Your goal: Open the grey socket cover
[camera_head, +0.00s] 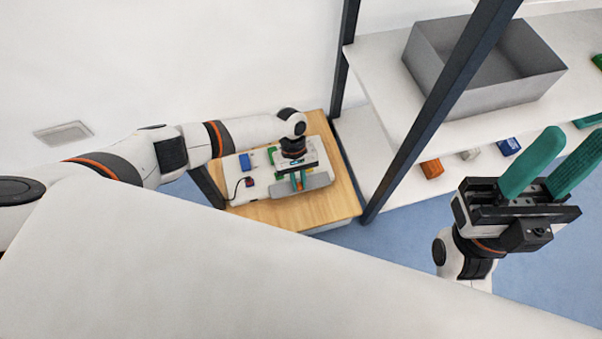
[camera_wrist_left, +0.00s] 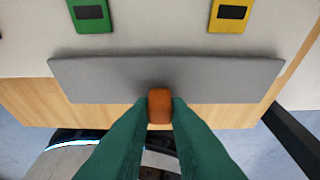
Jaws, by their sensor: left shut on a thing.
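The grey socket cover (camera_head: 318,183) is a long flat plate along the near edge of the white board (camera_head: 240,196) on the wooden table. It fills the middle of the left wrist view (camera_wrist_left: 110,78) and overlaps the wood there. An orange handle (camera_wrist_left: 159,105) stands at the middle of its lower edge. My left gripper (camera_wrist_left: 158,110) is shut on this handle, with a green finger on each side. In the head view my left gripper (camera_head: 297,182) reaches down onto the cover. I cannot tell how far the cover is raised. My right gripper (camera_head: 570,145) is open and empty.
A green block (camera_wrist_left: 90,15) and a yellow block (camera_wrist_left: 230,15) sit on the board beyond the cover. A blue block (camera_head: 244,161) is at its left. A dark post (camera_head: 425,120) and white shelves with a grey bin (camera_head: 450,95) stand to the right.

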